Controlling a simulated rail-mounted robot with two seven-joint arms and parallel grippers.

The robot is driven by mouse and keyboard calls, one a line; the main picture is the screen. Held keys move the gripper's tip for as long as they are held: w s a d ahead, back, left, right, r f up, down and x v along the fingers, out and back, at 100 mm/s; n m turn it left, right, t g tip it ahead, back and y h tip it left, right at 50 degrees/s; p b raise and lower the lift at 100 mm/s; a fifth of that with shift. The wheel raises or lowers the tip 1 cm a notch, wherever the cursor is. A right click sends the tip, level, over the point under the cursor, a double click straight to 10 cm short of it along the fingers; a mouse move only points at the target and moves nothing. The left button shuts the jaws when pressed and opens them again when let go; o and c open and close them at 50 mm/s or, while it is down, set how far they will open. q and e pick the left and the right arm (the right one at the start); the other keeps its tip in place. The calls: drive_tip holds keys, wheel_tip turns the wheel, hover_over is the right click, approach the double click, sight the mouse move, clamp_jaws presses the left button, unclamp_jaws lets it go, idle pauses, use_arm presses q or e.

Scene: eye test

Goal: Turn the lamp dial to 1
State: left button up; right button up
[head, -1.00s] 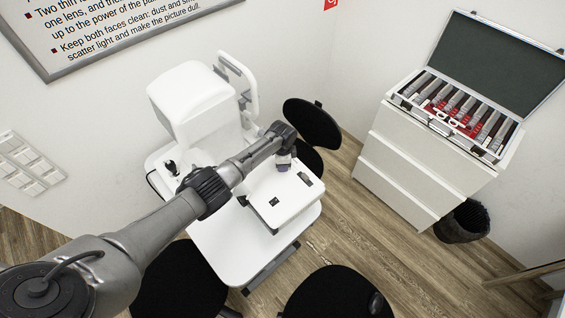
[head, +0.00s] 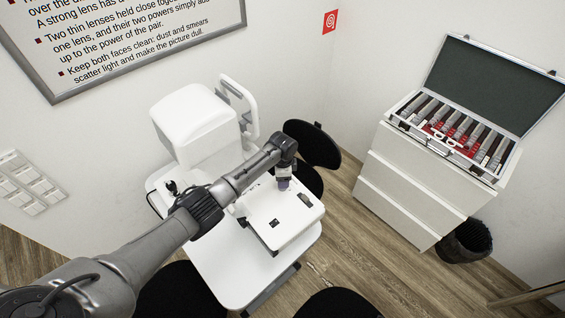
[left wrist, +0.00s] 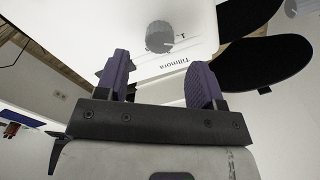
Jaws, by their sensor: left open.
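My left gripper (head: 283,182) is over the far edge of a white box (head: 285,220) on the white table. In the left wrist view, its two purple fingers (left wrist: 159,62) are apart with nothing between them. Just beyond the fingertips, a round grey dial (left wrist: 160,37) shows on a white surface lettered "Tillmora", with a small dark mark at its right side. The fingers look clear of the dial. In the head view I cannot make out the dial near my gripper. My right gripper is not in view.
A white instrument (head: 195,120) stands at the table's far left. Black stools (head: 315,145) are close around the table (head: 222,268). At the right, an open lens case (head: 448,135) sits on white drawers (head: 412,190), with a dark bin (head: 465,240) beside them.

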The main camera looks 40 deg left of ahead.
use_arm(q)
wheel_tip(320, 180, up, 9)
idle(0.4)
idle(0.5)
drive_tip(key=w+d+r+n+t+y, duration=0.1)
drive_tip(key=w+d+r+n+t, duration=0.2)
drive_tip(key=r, duration=0.5)
drive_tip(key=w+d+r+n+t+y, duration=0.15)
drive_tip(key=r+t, duration=0.25)
drive_tip(key=r, duration=0.4)
drive_tip(key=s+d+r+t+p, duration=0.2)
drive_tip(key=s+d+r+t, duration=0.1)
drive_tip(key=s+d+r, duration=0.2)
drive_tip(key=s+d+f+n+h+p, duration=0.1)
drive_tip(key=s+d+h+p, duration=0.2)
drive_tip(key=s, duration=0.8)
drive_tip(key=s+d+f+g+p, duration=0.1)
drive_tip(key=s+f, duration=0.3)
drive_tip(key=s, duration=0.5)
drive_tip(key=s+d+f+n+g+p, duration=0.1)
drive_tip(key=s+f+g+p, duration=0.2)
drive_tip(key=s, duration=0.6)
drive_tip(key=s+d+f+g+p, duration=0.1)
drive_tip(key=s+f+g+p, duration=0.1)
drive_tip(key=s+f, duration=0.4)
drive_tip(key=s, duration=0.3)
drive_tip(key=shift+s+d+f+n, duration=0.15)
drive_tip(key=shift+s+d+n, duration=0.05)
drive_tip(key=shift+d+n, duration=0.15)
